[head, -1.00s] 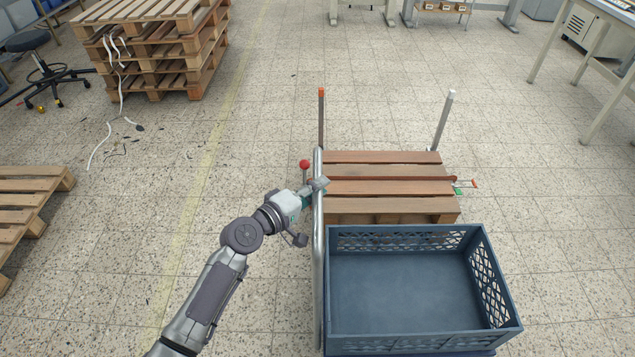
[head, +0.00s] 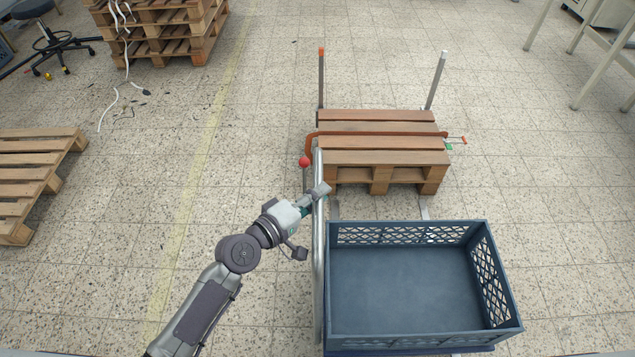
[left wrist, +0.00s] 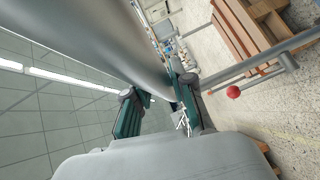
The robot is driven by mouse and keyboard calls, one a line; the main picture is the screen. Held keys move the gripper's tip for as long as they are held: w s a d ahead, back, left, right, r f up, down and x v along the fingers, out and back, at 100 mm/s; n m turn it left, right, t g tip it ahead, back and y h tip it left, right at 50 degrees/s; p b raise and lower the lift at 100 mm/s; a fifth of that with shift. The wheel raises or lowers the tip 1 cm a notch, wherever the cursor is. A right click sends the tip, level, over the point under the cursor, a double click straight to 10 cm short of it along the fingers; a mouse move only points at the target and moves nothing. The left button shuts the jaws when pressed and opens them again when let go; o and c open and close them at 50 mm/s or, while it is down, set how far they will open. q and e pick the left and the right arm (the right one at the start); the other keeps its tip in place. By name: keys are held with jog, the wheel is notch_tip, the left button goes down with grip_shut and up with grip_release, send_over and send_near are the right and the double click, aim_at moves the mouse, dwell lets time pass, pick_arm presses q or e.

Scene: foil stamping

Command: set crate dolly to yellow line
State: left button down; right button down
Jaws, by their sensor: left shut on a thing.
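The crate dolly carries an open, empty blue crate (head: 405,338) at the lower right of the head view. A vertical silver push handle (head: 318,265) runs along its left side. My left gripper (head: 318,191) is shut on the upper part of this handle. In the left wrist view the handle tube (left wrist: 120,50) runs between the fingers of my left gripper (left wrist: 163,98). The dolly's wheels are hidden. My right gripper is not in view.
A wooden pallet (head: 385,158) with upright posts and an orange clamp lies beyond the crate. A red knob (head: 304,162) stands near the handle. Another pallet (head: 40,165) lies at the left. Stacked pallets (head: 170,40) and a white cable (head: 108,108) are farther back. Floor around the line is clear.

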pick_arm(q)
jog(key=shift+s+f, duration=0.1)
jog(key=shift+s, duration=0.5)
jog(key=shift+f, duration=0.1)
jog(key=c, duration=1.3)
grip_release()
jog(key=shift+s, duration=0.1)
jog(key=o, duration=0.3)
jog(key=shift+s, duration=0.1)
jog(key=shift+o, duration=0.2)
jog(key=v, duration=1.2)
